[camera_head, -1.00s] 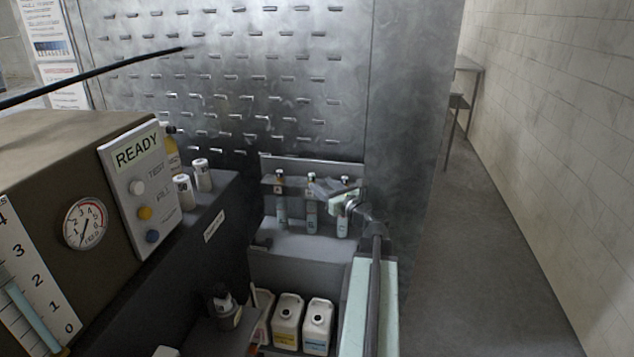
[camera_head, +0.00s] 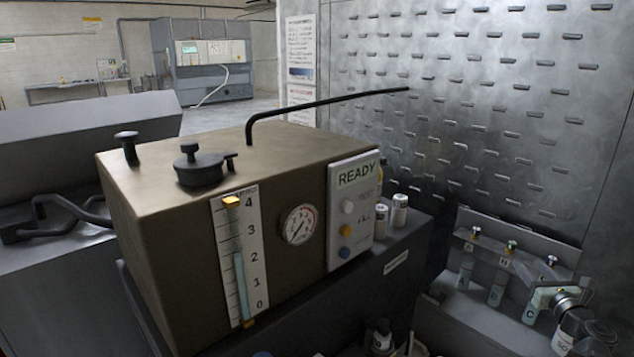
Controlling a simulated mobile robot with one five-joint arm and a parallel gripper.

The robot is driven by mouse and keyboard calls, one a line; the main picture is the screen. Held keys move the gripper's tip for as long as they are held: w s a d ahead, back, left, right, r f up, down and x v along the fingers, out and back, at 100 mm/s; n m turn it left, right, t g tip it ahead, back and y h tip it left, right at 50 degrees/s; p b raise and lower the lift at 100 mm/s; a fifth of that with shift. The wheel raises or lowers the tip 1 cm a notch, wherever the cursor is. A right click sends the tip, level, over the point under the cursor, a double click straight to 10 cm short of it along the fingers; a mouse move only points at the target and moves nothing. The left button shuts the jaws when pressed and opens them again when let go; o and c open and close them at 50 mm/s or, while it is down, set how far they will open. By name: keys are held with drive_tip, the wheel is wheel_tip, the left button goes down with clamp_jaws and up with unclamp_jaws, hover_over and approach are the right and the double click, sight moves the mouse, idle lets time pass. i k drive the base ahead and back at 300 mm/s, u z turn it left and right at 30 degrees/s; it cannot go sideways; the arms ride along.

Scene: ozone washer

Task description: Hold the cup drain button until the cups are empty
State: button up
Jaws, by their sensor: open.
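A brown box machine (camera_head: 180,250) stands in the middle, with a READY display (camera_head: 356,175) on its white button panel (camera_head: 340,232). No label reading cup drain is legible. Three tubes stand in a rack at the right: a left one (camera_head: 466,270), a middle one (camera_head: 497,289) and one marked C (camera_head: 529,312).
A pressure gauge (camera_head: 298,225) and a level scale (camera_head: 239,255) are on the machine's front. A thin black rod (camera_head: 330,101) rises from its top and reaches right. Small white bottles (camera_head: 399,210) stand beside the panel. A perforated metal wall (camera_head: 480,100) closes the back right.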

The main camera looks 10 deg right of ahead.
sight(435, 291)
drive_tip(key=k, duration=0.95)
